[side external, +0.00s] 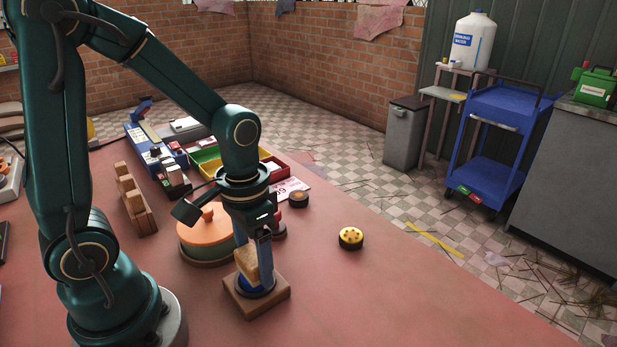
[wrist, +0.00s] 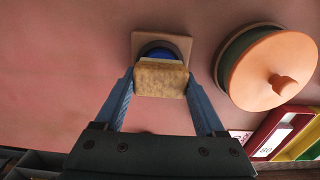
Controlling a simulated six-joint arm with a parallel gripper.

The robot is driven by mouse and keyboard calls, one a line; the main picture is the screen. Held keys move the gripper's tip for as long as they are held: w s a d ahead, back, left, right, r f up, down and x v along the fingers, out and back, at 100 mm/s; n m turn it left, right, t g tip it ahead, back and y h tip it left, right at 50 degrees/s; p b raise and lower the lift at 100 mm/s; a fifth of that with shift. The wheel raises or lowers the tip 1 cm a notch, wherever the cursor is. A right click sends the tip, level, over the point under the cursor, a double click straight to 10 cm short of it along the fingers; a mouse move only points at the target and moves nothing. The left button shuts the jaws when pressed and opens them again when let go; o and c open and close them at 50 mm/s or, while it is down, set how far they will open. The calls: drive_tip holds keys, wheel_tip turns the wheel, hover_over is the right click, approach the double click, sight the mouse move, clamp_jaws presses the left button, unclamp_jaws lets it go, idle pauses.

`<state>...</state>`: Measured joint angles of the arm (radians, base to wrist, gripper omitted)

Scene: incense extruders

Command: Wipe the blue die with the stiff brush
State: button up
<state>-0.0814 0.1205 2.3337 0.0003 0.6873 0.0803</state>
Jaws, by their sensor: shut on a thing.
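My gripper (side external: 256,248) points down and is shut on the stiff brush (side external: 247,266), a tan, wood-like block. In the wrist view, the brush (wrist: 160,79) sits between my two blue-grey fingers. The blue die (side external: 262,292) rests on a square wooden block (side external: 277,303) on the table. The brush is directly over the die and covers much of it; I cannot tell whether they touch. In the wrist view, the far part of the blue die (wrist: 160,49) shows beyond the brush, on its block (wrist: 182,44).
A round pot with an orange lid (side external: 200,232) stands close to the left. A yellow die (side external: 350,238) and a dark, tan-topped round piece (side external: 298,200) lie to the right. A notched wooden rack (side external: 140,208) and coloured trays (side external: 208,155) are behind. The front right table is clear.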

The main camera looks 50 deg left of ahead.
drive_tip(key=shift+w+r, duration=0.1)
drive_tip(key=shift+w, duration=1.1)
wheel_tip(320, 180, up, 8)
drive_tip(key=shift+s, duration=0.15)
